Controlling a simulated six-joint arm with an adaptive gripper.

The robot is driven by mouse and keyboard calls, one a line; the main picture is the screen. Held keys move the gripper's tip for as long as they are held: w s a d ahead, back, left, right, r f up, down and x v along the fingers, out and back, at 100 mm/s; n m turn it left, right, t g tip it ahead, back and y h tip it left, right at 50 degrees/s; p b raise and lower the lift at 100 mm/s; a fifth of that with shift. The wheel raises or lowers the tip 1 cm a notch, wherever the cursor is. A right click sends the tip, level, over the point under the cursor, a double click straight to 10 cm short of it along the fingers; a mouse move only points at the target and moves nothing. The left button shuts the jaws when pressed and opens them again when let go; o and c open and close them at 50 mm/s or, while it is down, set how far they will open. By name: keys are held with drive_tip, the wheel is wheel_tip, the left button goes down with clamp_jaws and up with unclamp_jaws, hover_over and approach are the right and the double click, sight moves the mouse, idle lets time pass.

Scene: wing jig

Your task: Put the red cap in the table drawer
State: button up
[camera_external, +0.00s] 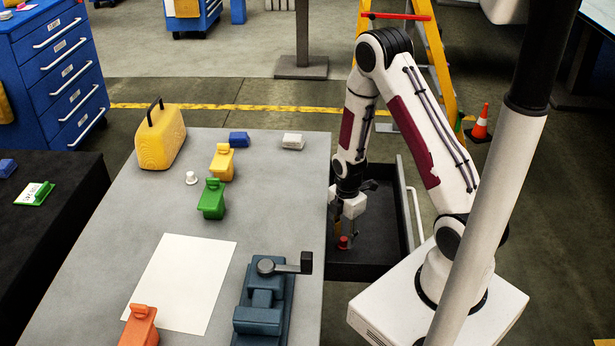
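The red cap (344,242) is small and shows at the tips of my gripper (344,234), inside the outline of the open table drawer (378,252). My gripper points down over the drawer's near left part, close to the table's right edge. The fingers are small and dark here. I cannot tell whether they grip the cap or are just apart from it, nor whether the cap touches the drawer floor. The drawer is black, pulled out to the right, with a pale handle (415,215) along its outer side.
The grey table (110,250) holds a blue-grey vise (264,300), a white sheet (180,280), a yellow case (160,138), and green (211,199), yellow (222,162) and orange (139,327) clamp-like pieces. A pole (490,215) crosses the right side. The drawer's visible floor looks clear.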

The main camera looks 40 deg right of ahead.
wheel_tip(320, 180, up, 11)
idle(0.8)
idle(0.5)
wheel_tip(320, 180, up, 17)
drive_tip(key=m+t, duration=0.3)
drive_tip(key=m, duration=0.5)
hover_over(344, 238)
drive_tip(key=s+a, duration=0.3)
drive_tip(key=s, duration=0.1)
drive_tip(key=s+a+r+m+t, duration=0.2)
drive_tip(key=s+r+m, duration=0.8)
drive_tip(key=s+r, duration=0.1)
drive_tip(key=shift+s+a+r+t, duration=0.15)
drive_tip(key=shift+s+r+t, duration=0.15)
drive_tip(key=shift+s, duration=0.2)
